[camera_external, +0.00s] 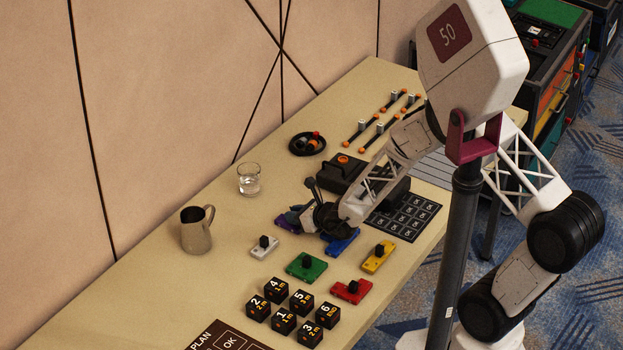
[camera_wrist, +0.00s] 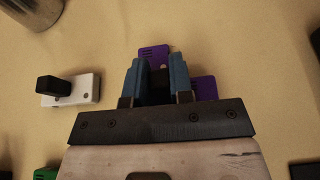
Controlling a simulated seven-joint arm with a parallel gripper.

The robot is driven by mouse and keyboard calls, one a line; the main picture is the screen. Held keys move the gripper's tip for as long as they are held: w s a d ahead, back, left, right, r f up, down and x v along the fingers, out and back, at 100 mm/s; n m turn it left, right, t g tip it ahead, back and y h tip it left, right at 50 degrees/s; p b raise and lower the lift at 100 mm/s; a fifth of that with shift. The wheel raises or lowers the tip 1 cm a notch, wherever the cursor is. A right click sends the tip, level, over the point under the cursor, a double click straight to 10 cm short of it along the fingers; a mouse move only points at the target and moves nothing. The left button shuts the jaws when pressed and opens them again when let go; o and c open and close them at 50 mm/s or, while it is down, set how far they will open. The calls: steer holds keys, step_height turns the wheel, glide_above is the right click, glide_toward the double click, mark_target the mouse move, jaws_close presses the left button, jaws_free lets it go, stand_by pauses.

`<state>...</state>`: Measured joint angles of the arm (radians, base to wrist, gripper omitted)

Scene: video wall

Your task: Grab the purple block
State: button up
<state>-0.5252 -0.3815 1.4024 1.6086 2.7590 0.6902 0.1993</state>
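The purple block (camera_wrist: 154,54) is a flat piece with a black knob (camera_wrist: 158,84), in the middle of the wrist view. A second part of its purple surface shows right of the fingers. In the wrist view the two blue fingers of my gripper (camera_wrist: 159,72) stand on both sides of the knob, close in, and the knob fills the narrow gap. In the external view the purple block (camera_external: 287,223) is mostly hidden behind my gripper (camera_external: 303,217), low over the table. I cannot tell whether the block is clear of the tabletop.
A white block (camera_external: 264,247), a blue block (camera_external: 342,242), a green block (camera_external: 306,266), a yellow block (camera_external: 378,257) and a red block (camera_external: 351,291) lie close around. A metal mug (camera_external: 196,230) and a glass (camera_external: 248,180) stand toward the wall. Black numbered cubes (camera_external: 285,319) are in front.

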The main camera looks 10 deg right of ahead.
jaws_close()
steer(key=shift+r, duration=0.15)
steer(key=shift+r, duration=4.9)
